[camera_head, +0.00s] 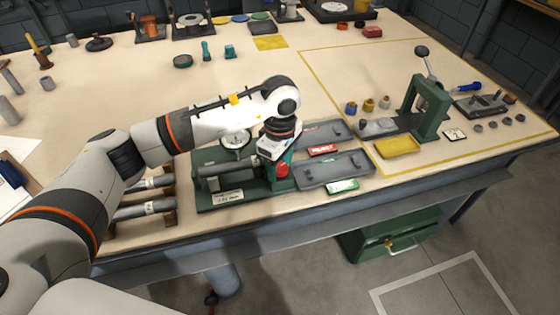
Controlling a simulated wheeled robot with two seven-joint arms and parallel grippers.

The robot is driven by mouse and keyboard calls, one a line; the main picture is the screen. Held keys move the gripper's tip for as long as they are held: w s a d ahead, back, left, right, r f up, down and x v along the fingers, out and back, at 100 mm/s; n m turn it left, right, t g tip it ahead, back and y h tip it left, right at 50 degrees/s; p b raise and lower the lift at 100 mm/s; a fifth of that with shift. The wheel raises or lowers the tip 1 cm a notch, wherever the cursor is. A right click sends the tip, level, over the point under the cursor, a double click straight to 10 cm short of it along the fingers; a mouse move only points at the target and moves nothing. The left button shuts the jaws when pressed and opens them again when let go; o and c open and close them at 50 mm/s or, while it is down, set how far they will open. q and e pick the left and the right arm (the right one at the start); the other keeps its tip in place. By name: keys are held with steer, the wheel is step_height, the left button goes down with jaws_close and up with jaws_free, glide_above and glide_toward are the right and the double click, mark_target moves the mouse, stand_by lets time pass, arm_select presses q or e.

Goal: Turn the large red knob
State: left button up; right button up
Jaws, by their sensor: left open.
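A green bench fixture (245,201) stands near the front edge of the table, with a grey cylinder (218,170) lying across it and a round white dial (237,140) behind. A red knob (283,169) shows at the fixture's right end, partly covered. My left arm reaches in from the left, and my left gripper (272,160) points down just above and beside the red knob. The gripper is open. Its fingers are small and overlap the fixture in this view, so I cannot tell whether they touch the knob. My right gripper is out of view.
Grey trays (334,173) with red and green labels lie right of the fixture. A green press (428,108) and a yellow tray (397,147) stand farther right. Grey cylinders (148,207) lie on a rack at the left.

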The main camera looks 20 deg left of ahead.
arm_select(q)
steer(key=c, duration=1)
steer(key=shift+o, duration=0.2)
steer(key=m+b, duration=0.1)
steer(key=b, duration=0.2)
steer(key=shift+f+m, duration=0.25)
steer(key=shift+m, duration=0.15)
steer(key=shift+r+m+b, duration=0.15)
steer(key=shift+m+b, duration=0.3)
steer(key=shift+m, duration=0.15)
steer(key=shift+r, duration=0.15)
steer(key=o, duration=1)
steer(key=shift+c, duration=0.2)
